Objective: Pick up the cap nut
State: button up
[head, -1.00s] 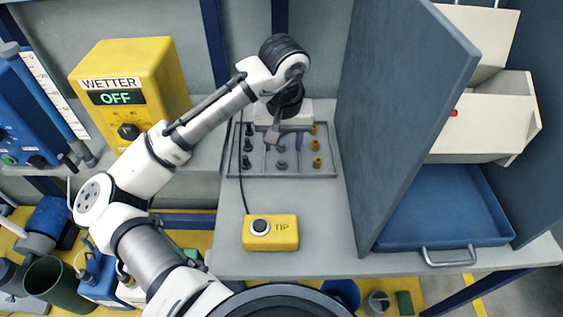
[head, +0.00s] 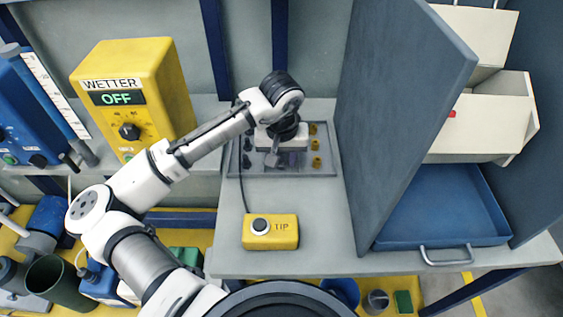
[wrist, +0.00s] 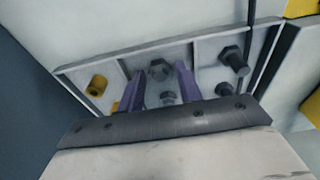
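A grey tray (head: 326,174) with dividers holds small fasteners in columns. In the wrist view, my gripper (wrist: 161,82) is open, with its two purple fingers apart above the tray's middle section. A grey hexagonal piece (wrist: 159,69), which looks like a cap nut, shows between the fingers and nothing grips it. I cannot tell for sure which piece is the cap nut. In the head view my gripper (head: 272,161) hangs over the tray and hides its middle.
Yellow pieces (wrist: 97,85) lie on one side of the tray and dark bolts (wrist: 234,60) on the other. A yellow TIP box (head: 283,236) sits in front. A tall grey panel (head: 395,110) stands close right. A yellow WETTER box (head: 150,90) is at left.

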aim_at(282, 161)
grip_shut()
notch_tip(282, 161, up, 20)
dwell(0.5)
